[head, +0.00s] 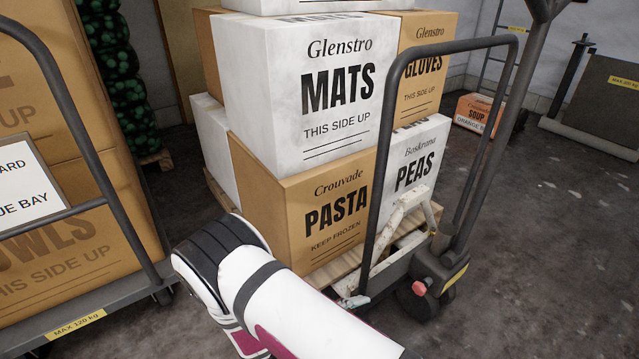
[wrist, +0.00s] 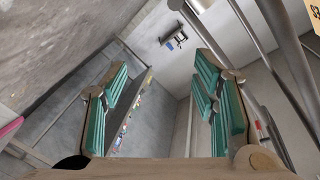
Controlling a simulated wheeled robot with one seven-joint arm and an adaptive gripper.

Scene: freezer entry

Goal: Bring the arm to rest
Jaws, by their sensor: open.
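My gripper (wrist: 160,105) shows in the wrist view with its two green-padded fingers spread wide apart. It is open, and nothing is between the fingers. Beyond the fingers the wrist view shows a grey wall and floor at a steep tilt.
A pallet jack (head: 440,270) stands right of my arm, beside a pallet stacked with a PASTA box (head: 300,240), a MATS box (head: 290,100) and others. Floor at right (head: 540,250) is clear.

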